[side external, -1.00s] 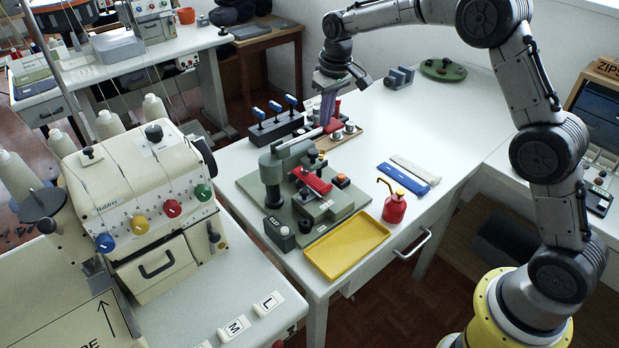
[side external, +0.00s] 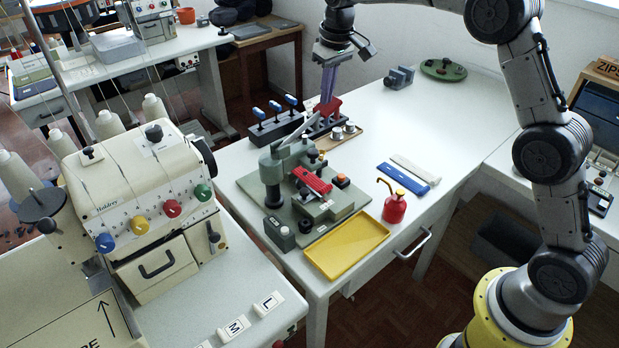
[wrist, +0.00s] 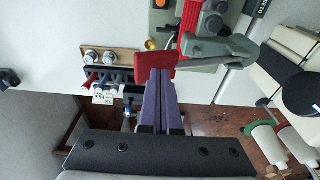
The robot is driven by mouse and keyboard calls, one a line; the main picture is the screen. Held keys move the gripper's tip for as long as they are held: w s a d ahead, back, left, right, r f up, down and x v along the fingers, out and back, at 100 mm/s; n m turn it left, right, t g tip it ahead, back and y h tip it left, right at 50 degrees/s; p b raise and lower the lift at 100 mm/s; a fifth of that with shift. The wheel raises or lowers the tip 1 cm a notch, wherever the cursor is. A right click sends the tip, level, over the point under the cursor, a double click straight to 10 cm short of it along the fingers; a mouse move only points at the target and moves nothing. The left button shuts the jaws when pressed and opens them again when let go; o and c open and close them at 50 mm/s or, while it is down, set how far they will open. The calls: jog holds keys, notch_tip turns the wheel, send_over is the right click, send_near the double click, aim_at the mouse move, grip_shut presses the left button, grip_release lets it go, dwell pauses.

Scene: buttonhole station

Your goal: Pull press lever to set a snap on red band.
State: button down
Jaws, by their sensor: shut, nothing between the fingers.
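The grey-green snap press (side external: 271,170) stands on its base plate on the white table; it also shows in the wrist view (wrist: 215,50). Its grey lever (side external: 297,130) slants up to the right from the press head. The red band (side external: 313,180) lies flat on the press, in front of the head; its end shows in the wrist view (wrist: 190,20). Whether a snap sits on it is too small to tell.
A rack with blue-topped handles (side external: 262,130) stands behind the press, beside a wooden tray (side external: 350,143) with metal pieces. A yellow tray (side external: 346,246), a red oil can (side external: 395,208) and a blue strip (side external: 402,173) lie in front and right.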

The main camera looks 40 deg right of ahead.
jog(key=shift+r, duration=3.15)
